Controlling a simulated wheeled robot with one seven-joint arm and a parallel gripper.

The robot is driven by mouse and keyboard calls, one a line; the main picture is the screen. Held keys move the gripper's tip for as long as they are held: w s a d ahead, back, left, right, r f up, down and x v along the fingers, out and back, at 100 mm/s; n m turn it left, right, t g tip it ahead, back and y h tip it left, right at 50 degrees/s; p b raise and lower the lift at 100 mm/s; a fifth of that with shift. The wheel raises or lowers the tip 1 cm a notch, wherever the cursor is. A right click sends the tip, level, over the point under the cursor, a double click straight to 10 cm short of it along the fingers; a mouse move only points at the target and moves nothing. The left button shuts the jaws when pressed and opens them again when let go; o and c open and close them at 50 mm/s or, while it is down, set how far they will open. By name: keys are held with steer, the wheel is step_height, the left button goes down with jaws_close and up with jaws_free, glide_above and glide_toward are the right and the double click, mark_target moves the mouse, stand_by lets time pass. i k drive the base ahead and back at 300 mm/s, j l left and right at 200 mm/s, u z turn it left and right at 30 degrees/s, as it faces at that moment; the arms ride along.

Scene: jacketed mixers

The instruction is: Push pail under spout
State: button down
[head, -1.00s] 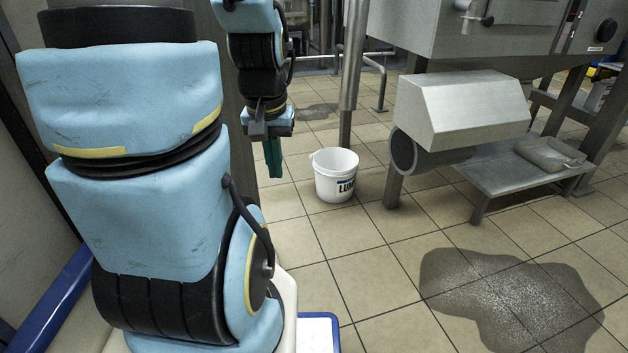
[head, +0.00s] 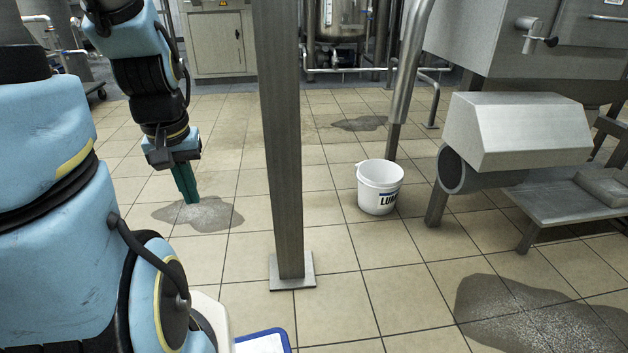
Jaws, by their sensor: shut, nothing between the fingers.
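A white pail (head: 380,187) with a dark label stands upright on the tiled floor, right of a steel post. A slanted steel pipe (head: 407,75) comes down behind the pail; I cannot tell whether it is the spout. My gripper (head: 191,201) has green fingers, shut and empty, pointing down above the floor at the left. It is well apart from the pail, with the post between them in the picture.
The steel post (head: 283,140) stands on a square base plate (head: 292,270). A steel mixer (head: 520,130) with low legs stands at the right. Wet patches (head: 530,310) mark the floor. Open tiles lie in front of the pail.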

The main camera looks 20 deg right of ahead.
mark_target(382, 179)
steer(key=i+u, duration=0.15)
steer(key=i, duration=0.25)
steer(key=i+l+u, duration=0.1)
steer(key=i, duration=0.35)
steer(key=i+l+u, duration=0.15)
steer(key=i, duration=0.25)
steer(key=i+l, duration=0.1)
steer(key=i, duration=0.9)
steer(key=i+l, duration=0.15)
steer(key=i, duration=0.9)
steer(key=i+z, duration=0.1)
steer(key=z, duration=0.35)
steer(key=i+z, duration=0.1)
steer(key=z, duration=0.35)
steer(key=i+j+z, duration=0.1)
steer(key=z, duration=0.4)
steer(key=i+j+z, duration=0.1)
steer(key=z, duration=0.35)
